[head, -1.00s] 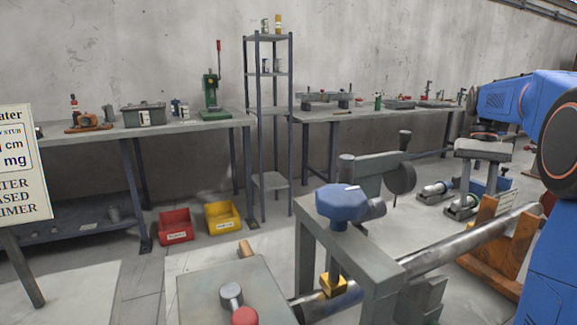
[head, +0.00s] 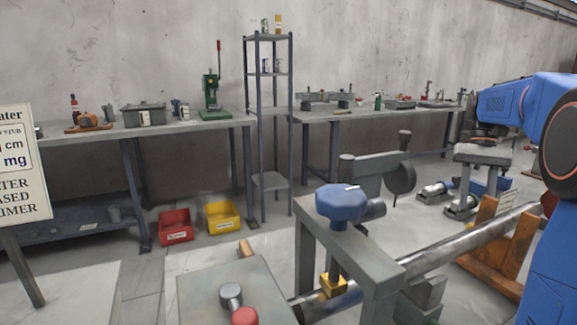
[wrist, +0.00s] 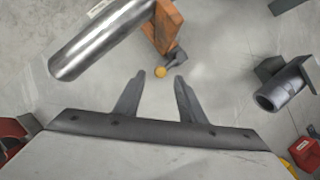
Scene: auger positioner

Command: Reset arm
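My blue arm (head: 553,130) stands at the right of the head view, bent at the elbow, and its gripper end does not show there. In the wrist view my gripper (wrist: 152,85) has its two dark fingers apart with nothing held between them. Beyond the fingertips is grey floor. A small orange-yellow round thing (wrist: 160,72) shows just past the gap, apart from the fingers.
A long metal shaft (head: 470,232) rests on an orange wooden stand (head: 510,250) near my arm. A grey frame with a blue motor-like head (head: 342,203) stands in front. Workbenches (head: 185,125), a shelf rack (head: 268,120), a red bin (head: 175,227) and a yellow bin (head: 222,216) line the wall.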

